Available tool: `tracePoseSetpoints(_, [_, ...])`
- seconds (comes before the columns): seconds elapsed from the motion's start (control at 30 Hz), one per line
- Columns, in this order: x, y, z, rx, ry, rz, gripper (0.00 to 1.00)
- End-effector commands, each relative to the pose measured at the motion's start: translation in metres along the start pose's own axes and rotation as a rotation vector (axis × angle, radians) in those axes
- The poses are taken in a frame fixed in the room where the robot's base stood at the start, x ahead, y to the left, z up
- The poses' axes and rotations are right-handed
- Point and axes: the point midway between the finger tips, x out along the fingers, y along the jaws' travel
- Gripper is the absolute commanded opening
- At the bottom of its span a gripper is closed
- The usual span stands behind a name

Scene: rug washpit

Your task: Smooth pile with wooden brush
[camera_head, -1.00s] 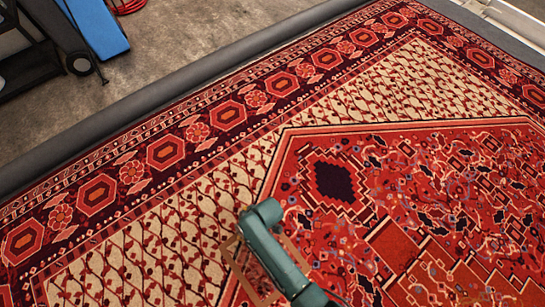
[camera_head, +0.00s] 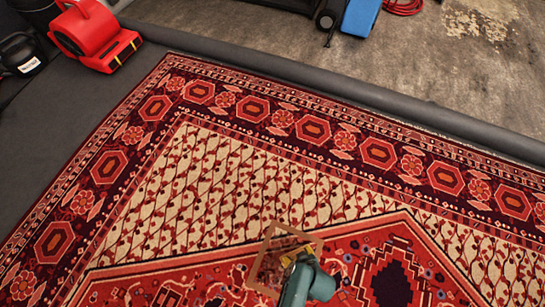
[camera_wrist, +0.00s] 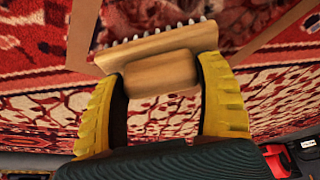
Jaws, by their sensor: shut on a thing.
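My gripper (camera_wrist: 161,75) has yellow ribbed fingers on both sides of the handle of a wooden brush (camera_wrist: 155,48) in the wrist view. It is shut on that handle. The brush head is a pale block with a row of short bristles along its far edge, above the patterned rug (camera_wrist: 40,105). I cannot tell whether the bristles touch the pile. In the head view my gripper (camera_head: 300,252) is over a tan-outlined rectangle (camera_head: 256,270) on the rug (camera_head: 220,190); the brush is hidden there. The pile inside the outline looks darker and is partly covered by my arm.
A red blower (camera_head: 95,35) stands on the grey surface at the upper left, beside a black item (camera_head: 20,55). A grey rounded edge (camera_head: 400,100) runs behind the rug. Beyond it are a blue item (camera_head: 360,15) and a red hose (camera_head: 403,7) on concrete.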

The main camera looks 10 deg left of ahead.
Motion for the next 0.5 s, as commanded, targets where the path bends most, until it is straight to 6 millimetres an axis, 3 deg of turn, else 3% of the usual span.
tracePoseSetpoints(0.5, [-0.021, -0.042, 0.036, -0.004, -0.002, -0.002, 0.39])
